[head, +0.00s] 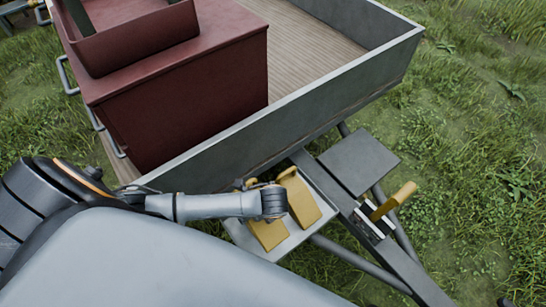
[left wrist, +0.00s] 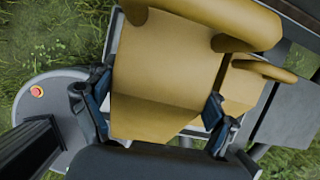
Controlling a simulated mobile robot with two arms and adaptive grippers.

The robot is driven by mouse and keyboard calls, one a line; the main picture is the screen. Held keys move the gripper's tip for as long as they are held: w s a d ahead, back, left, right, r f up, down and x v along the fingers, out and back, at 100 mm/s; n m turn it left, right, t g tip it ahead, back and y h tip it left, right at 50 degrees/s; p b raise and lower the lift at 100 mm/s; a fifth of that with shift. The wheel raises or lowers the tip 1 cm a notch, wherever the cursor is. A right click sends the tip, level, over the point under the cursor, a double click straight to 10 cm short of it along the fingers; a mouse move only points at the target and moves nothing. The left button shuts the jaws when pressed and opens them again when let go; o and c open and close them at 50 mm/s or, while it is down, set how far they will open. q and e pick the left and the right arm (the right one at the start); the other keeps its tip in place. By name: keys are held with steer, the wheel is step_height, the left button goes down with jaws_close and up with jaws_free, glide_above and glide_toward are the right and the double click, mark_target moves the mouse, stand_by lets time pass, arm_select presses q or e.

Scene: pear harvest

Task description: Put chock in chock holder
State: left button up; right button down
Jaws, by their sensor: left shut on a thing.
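A yellow chock (left wrist: 165,75) fills the middle of the left wrist view, between the two fingers of my left gripper (left wrist: 155,105), which is shut on it. In the head view this held chock (head: 268,234) shows below my wrist, over the light grey chock holder (head: 292,242) by the trailer's front. A second yellow chock (head: 306,200) sits right beside it in the holder; it also shows in the left wrist view (left wrist: 240,92). My wrist covers part of the held chock and the fingers in the head view. I cannot tell whether the held chock touches the holder floor. My right gripper is not in view.
The grey trailer wall (head: 240,140) rises just behind the holder, with a dark red box (head: 190,100) on the trailer. Right of the holder are a flat grey plate (head: 358,162), the drawbar (head: 415,270) and a yellow lever (head: 393,201). Grass lies around.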

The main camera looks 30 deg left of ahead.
arm_select(q)
step_height(320, 180, down, 5)
steer(key=shift+f+b, duration=0.15)
steer(key=shift+b, duration=0.25)
steer(key=shift+f+b, duration=0.4)
steer(key=shift+f, duration=1.5)
steer(key=o, duration=1.5)
steer(key=shift+f, duration=0.1)
steer(key=shift+o, duration=0.2)
steer(key=shift+d+r, duration=0.1)
steer(key=shift+r, duration=0.25)
step_height(320, 180, up, 11)
steer(key=p, duration=0.2)
glide_above(272, 235)
steer(key=w+a, duration=0.2)
steer(key=a, duration=0.1)
steer(key=shift+s+a+f, duration=0.1)
steer(key=shift+f, duration=0.1)
